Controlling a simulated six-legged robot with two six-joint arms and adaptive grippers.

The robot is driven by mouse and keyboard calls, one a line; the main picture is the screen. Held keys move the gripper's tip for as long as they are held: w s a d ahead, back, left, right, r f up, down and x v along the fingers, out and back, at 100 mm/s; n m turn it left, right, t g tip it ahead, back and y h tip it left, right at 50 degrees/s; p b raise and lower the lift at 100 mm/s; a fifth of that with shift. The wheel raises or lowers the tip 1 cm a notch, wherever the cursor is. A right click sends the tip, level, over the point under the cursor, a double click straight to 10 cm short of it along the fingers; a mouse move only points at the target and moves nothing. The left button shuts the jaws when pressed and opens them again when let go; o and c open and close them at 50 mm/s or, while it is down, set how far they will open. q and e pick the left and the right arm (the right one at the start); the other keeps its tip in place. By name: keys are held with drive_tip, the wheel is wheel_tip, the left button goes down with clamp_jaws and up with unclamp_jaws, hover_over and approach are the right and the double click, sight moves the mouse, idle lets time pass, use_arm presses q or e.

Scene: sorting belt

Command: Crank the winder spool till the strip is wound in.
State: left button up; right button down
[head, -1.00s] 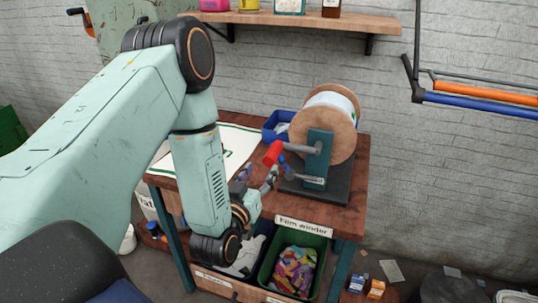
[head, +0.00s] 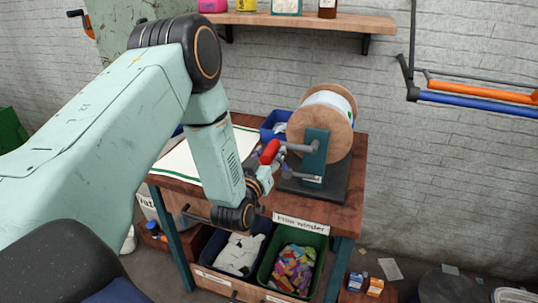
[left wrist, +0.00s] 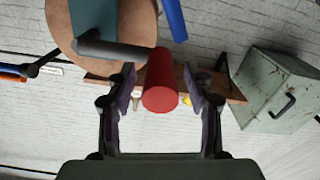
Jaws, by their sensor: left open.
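The winder spool (head: 320,134) has round wooden flanges with white material wound between them. It stands on a teal bracket (head: 313,158) and dark base on the table. Its grey crank arm (head: 298,147) ends in a red handle (head: 270,151) pointing left. My left gripper (head: 266,165) is right at the handle. In the left wrist view the red handle (left wrist: 160,92) lies between the two open fingers (left wrist: 160,84), with a gap on each side. A loose strip cannot be made out. My right gripper is not in view.
Bins of white cloth (head: 241,253) and coloured scraps (head: 293,268) sit below. A wall shelf (head: 300,23) is behind.

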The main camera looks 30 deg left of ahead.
use_arm(q)
drive_tip(key=shift+a+f, duration=0.1)
drive_tip(key=shift+a, duration=0.05)
drive_tip(key=shift+c, duration=0.8)
drive_tip(key=shift+d, duration=0.25)
drive_tip(key=c, duration=0.5)
drive_tip(key=shift+a, duration=0.1)
clamp_jaws()
